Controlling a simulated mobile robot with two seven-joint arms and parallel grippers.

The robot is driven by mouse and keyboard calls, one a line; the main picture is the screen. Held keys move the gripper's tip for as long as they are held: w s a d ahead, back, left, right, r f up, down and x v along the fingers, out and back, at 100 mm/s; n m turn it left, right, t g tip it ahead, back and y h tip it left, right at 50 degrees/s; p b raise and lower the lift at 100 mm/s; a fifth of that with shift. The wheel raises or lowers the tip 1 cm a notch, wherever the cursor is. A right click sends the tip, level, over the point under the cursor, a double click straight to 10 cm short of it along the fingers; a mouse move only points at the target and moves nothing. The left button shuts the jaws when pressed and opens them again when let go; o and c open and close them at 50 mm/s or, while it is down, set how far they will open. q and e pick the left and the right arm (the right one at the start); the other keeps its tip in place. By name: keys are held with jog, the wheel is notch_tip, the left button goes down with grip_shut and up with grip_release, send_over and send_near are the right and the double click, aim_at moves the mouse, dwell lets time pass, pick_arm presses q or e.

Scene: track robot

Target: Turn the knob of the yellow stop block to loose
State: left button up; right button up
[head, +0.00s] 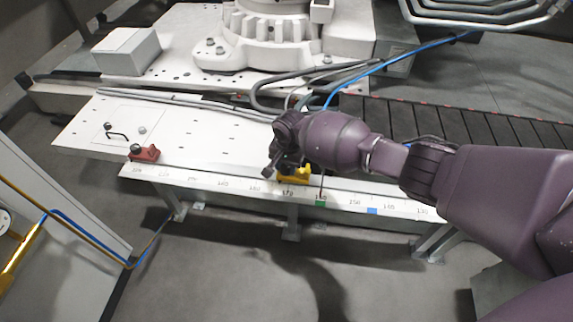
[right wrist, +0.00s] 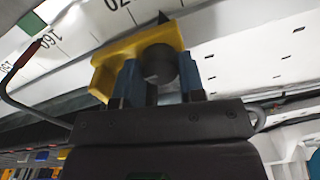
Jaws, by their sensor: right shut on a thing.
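The yellow stop block (head: 296,175) sits on the scale rail along the front edge of the white table, near the 170 mark. In the right wrist view the yellow stop block (right wrist: 112,68) fills the upper middle, with its dark round knob (right wrist: 158,62) facing me. My right gripper (head: 284,166) is at the block from above and behind. Its two blue-grey fingers (right wrist: 160,85) stand on either side of the knob and are shut on it. In the head view my wrist hides the knob. My left gripper is in neither view.
A red stop block (head: 145,153) sits farther left on the rail (head: 215,184). Green (head: 321,203) and blue (head: 372,211) marks lie to the right along the scale. Grey and blue cables run behind my arm. A white box (head: 127,52) stands at the back left.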

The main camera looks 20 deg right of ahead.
jog(key=shift+n, duration=0.3)
jog(key=n+p, duration=0.1)
jog(key=n, duration=0.9)
jog(key=shift+a+f+n+g+p, duration=0.1)
jog(key=shift+n+g+p, duration=0.2)
jog(key=shift+n+p, duration=0.1)
jog(key=n, duration=0.6)
pick_arm(q)
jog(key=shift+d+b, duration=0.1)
jog(key=shift+b, duration=0.25)
pick_arm(e)
jog(key=n, duration=0.6)
jog(key=shift+n, duration=0.3)
